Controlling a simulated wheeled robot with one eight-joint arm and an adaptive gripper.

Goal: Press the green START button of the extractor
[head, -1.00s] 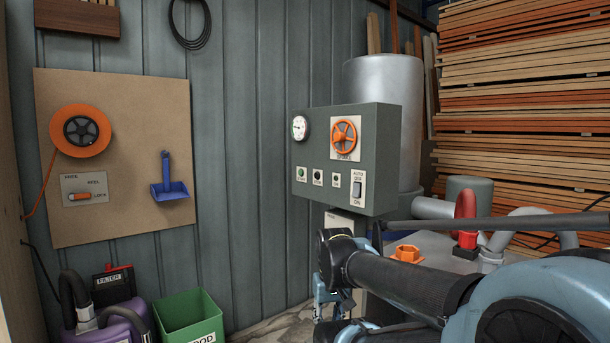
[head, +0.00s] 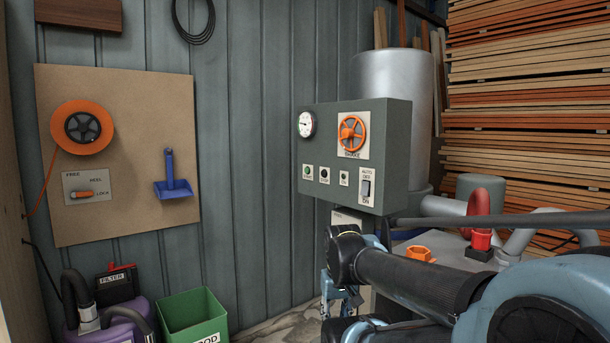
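The extractor's grey control box (head: 312,138) is mounted at mid-height in the head view. The labels under the buttons are too small to read. My gripper (head: 328,293) is below the box, apart from the buttons. It is small and partly hidden by my arm, so its fingers are not clear.
The box also carries a gauge (head: 306,124), an orange handwheel (head: 352,135) and an AUTO/ON switch (head: 366,188). A bench (head: 450,247) with an orange part (head: 420,254) and a red-handled fitting (head: 480,225) lies right. A green bin (head: 193,318) stands lower left.

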